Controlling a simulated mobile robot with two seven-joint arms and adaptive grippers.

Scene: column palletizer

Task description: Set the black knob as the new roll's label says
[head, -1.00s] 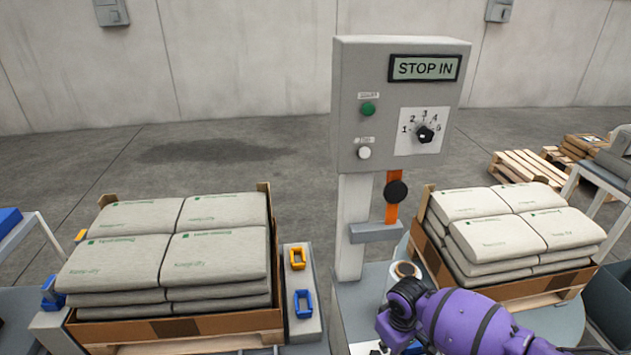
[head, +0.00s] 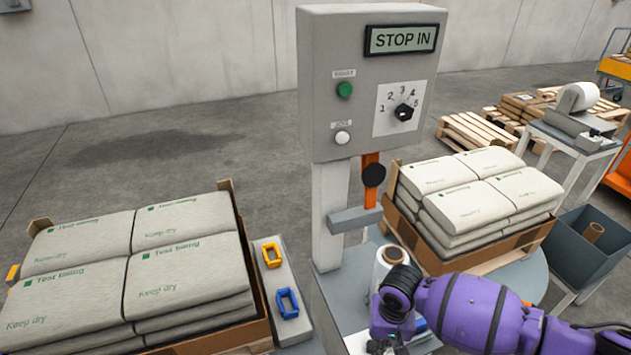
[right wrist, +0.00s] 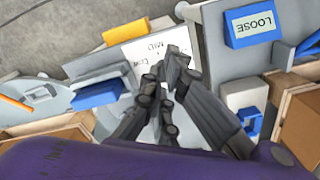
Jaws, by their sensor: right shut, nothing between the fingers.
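The black dial knob (head: 404,112) sits on a white plate numbered 1 to 5, on the grey control box (head: 318,90). Its pale mark is towards the right, near 5, but is too small to read surely. A white roll with a brown core (head: 392,256) stands on the grey surface below; I cannot see a readable label on it. My right gripper (right wrist: 165,72) is shut and empty, over a white card (right wrist: 125,55) partly hidden, with "MID" legible. In the head view my right gripper is low, mostly cut off, near the roll. My left gripper is out of view.
A round black disc (head: 374,175) sits on an orange strip. Bags on pallets stand left (head: 140,260) and right (head: 470,195). A grey bin (head: 590,255) holds a brown core. A blue block (right wrist: 252,25) reads "LOOSE".

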